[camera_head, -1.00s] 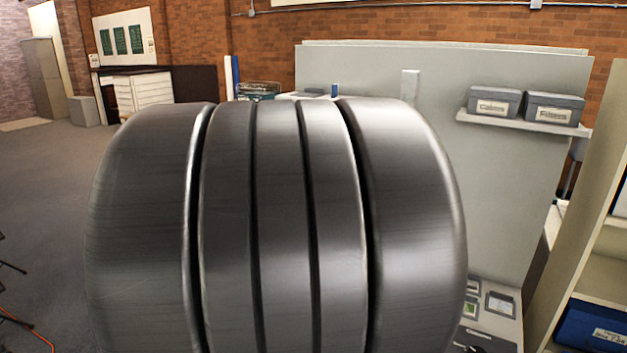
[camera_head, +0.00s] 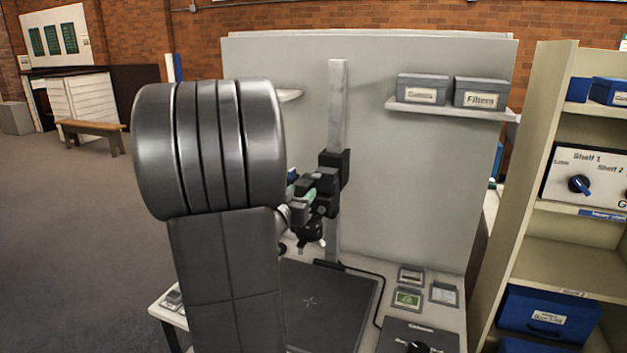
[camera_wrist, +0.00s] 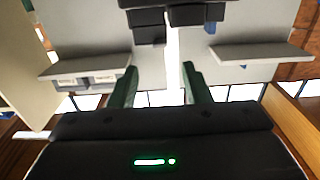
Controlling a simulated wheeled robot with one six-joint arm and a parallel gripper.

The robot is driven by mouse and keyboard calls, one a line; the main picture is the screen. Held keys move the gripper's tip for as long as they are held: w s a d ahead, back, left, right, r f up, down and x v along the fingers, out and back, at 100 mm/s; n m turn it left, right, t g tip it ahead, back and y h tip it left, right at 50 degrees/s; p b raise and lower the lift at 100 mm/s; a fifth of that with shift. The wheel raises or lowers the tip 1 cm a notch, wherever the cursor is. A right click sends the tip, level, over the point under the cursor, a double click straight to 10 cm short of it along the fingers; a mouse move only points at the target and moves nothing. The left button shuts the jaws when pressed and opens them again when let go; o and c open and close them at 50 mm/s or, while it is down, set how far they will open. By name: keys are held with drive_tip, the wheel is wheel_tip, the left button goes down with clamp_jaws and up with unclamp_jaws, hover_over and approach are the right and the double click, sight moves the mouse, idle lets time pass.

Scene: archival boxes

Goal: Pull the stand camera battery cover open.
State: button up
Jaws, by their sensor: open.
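The stand has a pale upright column (camera_head: 337,110) with a black carriage (camera_head: 334,168). Dark camera parts (camera_head: 325,203) show below the carriage, close to my arm's end. In the wrist view, black blocks of the stand camera (camera_wrist: 172,16) are at the top, beyond my fingers. I cannot make out the battery cover. My gripper (camera_wrist: 158,88) is open, its two greenish fingers apart with nothing seen between them. In the head view my arm hides part of the area around the gripper and camera.
A dark copy board (camera_head: 325,300) lies on the bench under the column. Small cards (camera_head: 408,299) and a control box with a knob (camera_head: 417,340) are to its right. A wall shelf holds grey boxes (camera_head: 481,93). A shelf unit (camera_head: 535,150) stands at right.

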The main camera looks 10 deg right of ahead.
sight(324, 177)
drive_tip(key=x, duration=0.9)
drive_tip(key=shift+w+d+p, duration=0.1)
drive_tip(key=shift+p, duration=0.3)
clamp_jaws()
